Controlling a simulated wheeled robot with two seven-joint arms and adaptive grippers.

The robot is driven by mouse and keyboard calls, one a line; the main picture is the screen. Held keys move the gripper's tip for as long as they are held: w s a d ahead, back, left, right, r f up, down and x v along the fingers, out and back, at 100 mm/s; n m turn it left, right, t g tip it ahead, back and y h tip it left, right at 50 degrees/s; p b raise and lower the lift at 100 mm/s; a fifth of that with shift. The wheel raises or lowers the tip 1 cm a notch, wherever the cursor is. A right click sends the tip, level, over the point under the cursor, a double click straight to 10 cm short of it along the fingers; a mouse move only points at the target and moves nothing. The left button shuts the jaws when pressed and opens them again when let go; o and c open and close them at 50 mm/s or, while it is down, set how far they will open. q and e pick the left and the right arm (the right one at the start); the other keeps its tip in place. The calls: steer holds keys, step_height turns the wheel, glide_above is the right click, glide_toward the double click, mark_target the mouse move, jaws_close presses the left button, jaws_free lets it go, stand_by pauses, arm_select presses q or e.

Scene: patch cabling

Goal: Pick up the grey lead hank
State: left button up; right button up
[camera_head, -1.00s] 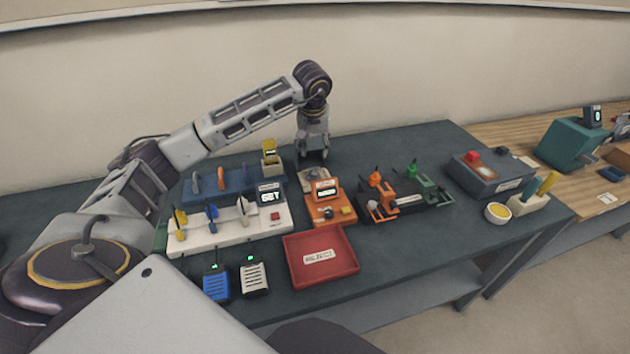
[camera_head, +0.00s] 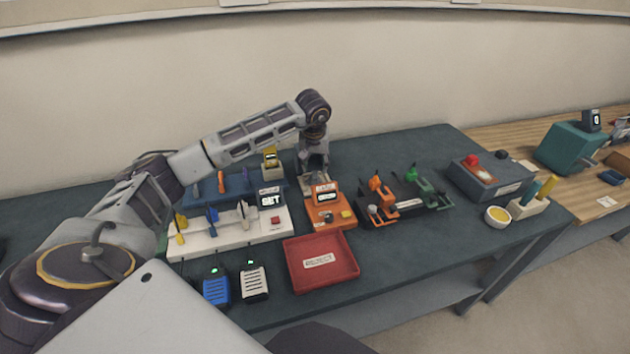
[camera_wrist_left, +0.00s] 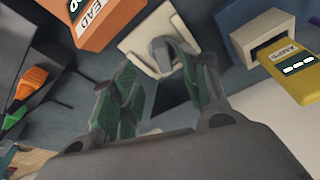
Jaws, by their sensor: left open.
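The grey lead hank (camera_wrist_left: 165,52) is a small curved grey piece on a pale square pad (camera_wrist_left: 140,38) in the left wrist view. In the head view it is largely hidden by my gripper and an orange box. My left gripper (camera_head: 313,172) points down just behind that orange box, over the pad. In the left wrist view its green-padded fingers (camera_wrist_left: 165,72) are open, one to each side of the hank's near end. I cannot tell whether they touch it. My right gripper is not in view.
The orange box (camera_head: 325,205) stands just in front of the pad. A blue rack (camera_head: 235,188) and a yellow-tagged holder (camera_head: 270,163) are to its left. A white panel (camera_head: 232,233), red tray (camera_head: 325,283) and black fixture (camera_head: 410,208) stand nearby.

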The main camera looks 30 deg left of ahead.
mark_target(315, 179)
arm_select(q)
steer(key=shift+x, duration=1.1)
